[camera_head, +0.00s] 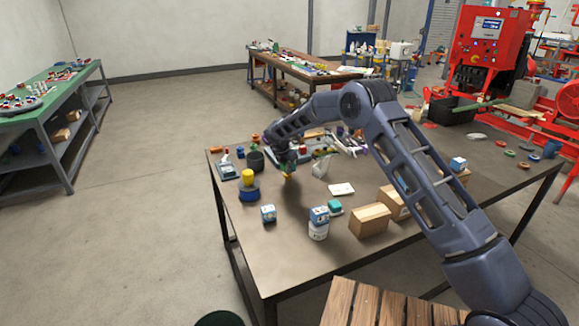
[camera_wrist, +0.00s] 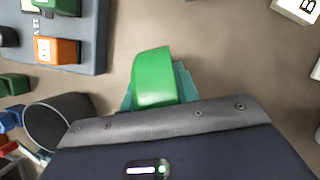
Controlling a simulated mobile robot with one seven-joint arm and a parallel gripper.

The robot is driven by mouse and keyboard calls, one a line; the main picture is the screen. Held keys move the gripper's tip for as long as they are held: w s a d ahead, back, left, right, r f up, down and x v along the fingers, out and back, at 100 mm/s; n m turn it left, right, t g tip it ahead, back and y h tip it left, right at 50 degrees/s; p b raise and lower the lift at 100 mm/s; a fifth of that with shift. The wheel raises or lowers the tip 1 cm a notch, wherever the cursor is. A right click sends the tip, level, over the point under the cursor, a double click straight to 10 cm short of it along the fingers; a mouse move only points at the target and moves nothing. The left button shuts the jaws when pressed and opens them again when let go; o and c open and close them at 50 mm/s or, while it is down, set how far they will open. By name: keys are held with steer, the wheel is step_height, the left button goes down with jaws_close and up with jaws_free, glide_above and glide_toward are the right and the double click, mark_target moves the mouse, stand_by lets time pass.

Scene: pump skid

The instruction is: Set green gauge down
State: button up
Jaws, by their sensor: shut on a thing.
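The green gauge (camera_wrist: 153,78) shows in the wrist view as a smooth green body, just past the gripper's edge. My gripper (camera_wrist: 160,92) is shut on it, with teal finger parts showing on both sides of the gauge. In the head view my gripper (camera_head: 288,172) points down over the middle of the brown table (camera_head: 300,200). The gauge is mostly hidden there by the arm and is too small to make out. I cannot tell how far it is above the table.
A dark cup (camera_wrist: 58,122) stands left of the gauge in the wrist view. A grey tray (camera_wrist: 90,58) with an orange item (camera_wrist: 57,51) lies at the upper left. Cardboard boxes (camera_head: 369,220) and a white jar (camera_head: 318,231) stand toward the table's front. Bare tabletop surrounds the gripper's front side.

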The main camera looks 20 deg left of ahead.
steer(key=o, duration=1.1)
steer(key=shift+f, duration=0.1)
steer(key=v, duration=1.2)
steer(key=shift+s, duration=0.1)
